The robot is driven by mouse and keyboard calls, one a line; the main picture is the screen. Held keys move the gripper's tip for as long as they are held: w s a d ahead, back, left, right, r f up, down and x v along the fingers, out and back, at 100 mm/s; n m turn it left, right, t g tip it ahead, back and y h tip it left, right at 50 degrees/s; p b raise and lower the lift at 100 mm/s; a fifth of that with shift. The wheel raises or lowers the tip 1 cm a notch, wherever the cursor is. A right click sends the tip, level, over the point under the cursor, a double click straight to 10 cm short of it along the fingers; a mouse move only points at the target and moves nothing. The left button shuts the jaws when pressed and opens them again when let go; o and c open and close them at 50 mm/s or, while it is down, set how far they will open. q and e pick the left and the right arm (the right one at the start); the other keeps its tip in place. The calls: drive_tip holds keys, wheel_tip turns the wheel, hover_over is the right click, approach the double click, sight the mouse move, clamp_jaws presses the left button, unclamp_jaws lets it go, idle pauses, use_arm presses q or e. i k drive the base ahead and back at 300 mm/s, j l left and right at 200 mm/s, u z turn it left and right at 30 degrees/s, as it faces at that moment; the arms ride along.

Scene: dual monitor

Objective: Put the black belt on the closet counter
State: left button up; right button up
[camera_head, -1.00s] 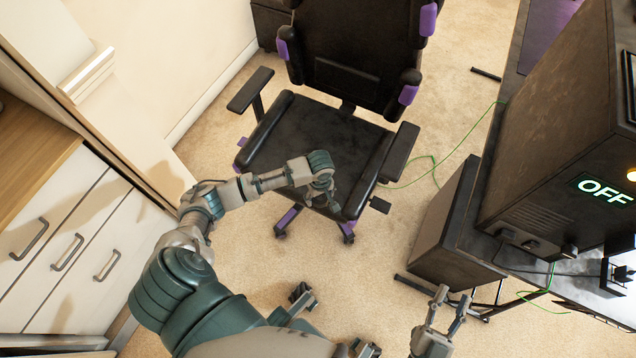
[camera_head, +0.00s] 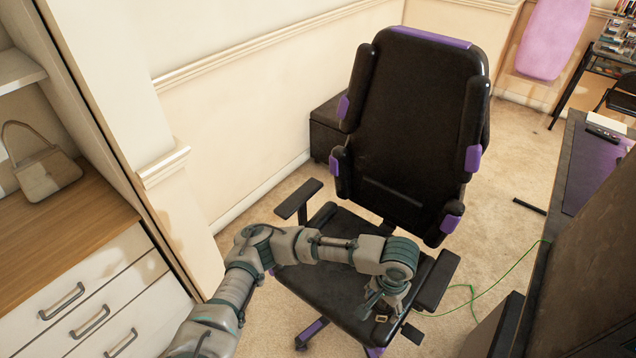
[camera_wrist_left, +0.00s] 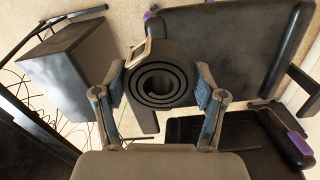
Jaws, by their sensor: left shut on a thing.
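The black belt (camera_wrist_left: 160,88) is a rolled-up coil with a metal buckle, held between both fingers of my left gripper (camera_wrist_left: 160,95) in the left wrist view. In the head view my left gripper (camera_head: 384,300) points down over the seat of the gaming chair. The buckle of the belt (camera_head: 381,318) shows just under the fingers; most of the coil is hard to make out against the black seat. The closet counter (camera_head: 75,228) is the wooden top at the left, above white drawers, well apart from the gripper. My right gripper is out of view.
A beige handbag (camera_head: 46,172) stands on the counter towards the back; the front of the counter is clear. A white wall post (camera_head: 165,180) borders the counter on its right. The black and purple chair (camera_head: 410,125) stands close around my left gripper. A dark desk (camera_head: 545,215) is at the right.

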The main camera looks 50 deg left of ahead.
sight(48, 248)
drive_tip(key=u, duration=1.65)
drive_tip(key=i+j+u, duration=0.7)
drive_tip(key=i+l, duration=0.05)
